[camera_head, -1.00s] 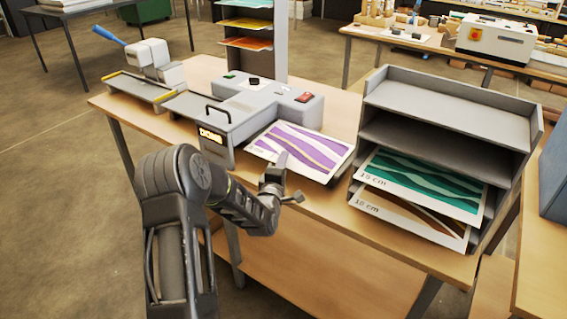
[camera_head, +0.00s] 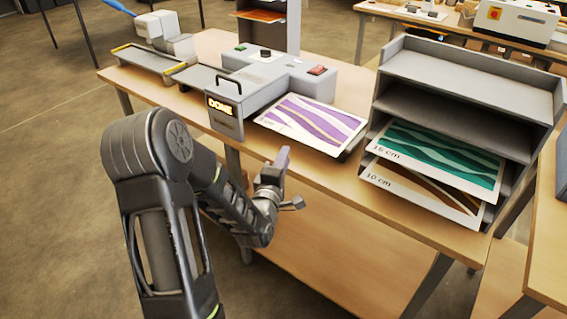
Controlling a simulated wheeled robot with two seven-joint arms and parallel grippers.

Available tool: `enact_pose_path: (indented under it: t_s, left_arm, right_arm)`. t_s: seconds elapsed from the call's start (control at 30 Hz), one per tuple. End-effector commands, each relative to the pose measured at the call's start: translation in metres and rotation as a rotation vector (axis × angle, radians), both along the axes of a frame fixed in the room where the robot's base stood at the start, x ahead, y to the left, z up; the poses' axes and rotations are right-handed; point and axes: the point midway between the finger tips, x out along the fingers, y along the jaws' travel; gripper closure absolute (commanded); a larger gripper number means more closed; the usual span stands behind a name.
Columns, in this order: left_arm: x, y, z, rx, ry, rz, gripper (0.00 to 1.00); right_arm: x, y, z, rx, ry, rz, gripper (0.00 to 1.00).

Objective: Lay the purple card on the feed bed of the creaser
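The purple card (camera_head: 312,118), with white and tan waves, lies flat on the outlet side of the grey laminator (camera_head: 262,72), whose display reads DONE. The creaser (camera_head: 163,35), with a blue lever, stands at the table's far left. Its grey feed bed (camera_head: 146,60), with yellow edge strips, looks empty. My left gripper (camera_head: 287,182) is below the card in the picture, by the table's front edge. Its fingers are spread, with nothing between them, and it is apart from the card. My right gripper is out of view.
A grey upright (camera_head: 293,25) stands behind the laminator. The wooden table front (camera_head: 340,185) is clear.

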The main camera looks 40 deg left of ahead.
Motion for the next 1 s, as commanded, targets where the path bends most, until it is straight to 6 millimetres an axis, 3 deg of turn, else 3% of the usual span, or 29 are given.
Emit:
enact_pose_path:
  t_s: [0.87, 1.0]
  left_arm:
    - [-0.003, -0.001, 0.000, 0.000, 0.001, 0.000, 0.76]
    - [0.000, -0.011, -0.012, 0.006, 0.043, -0.018, 0.76]
  right_arm:
    - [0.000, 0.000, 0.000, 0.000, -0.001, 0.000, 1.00]
    - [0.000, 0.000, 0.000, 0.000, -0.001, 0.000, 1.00]
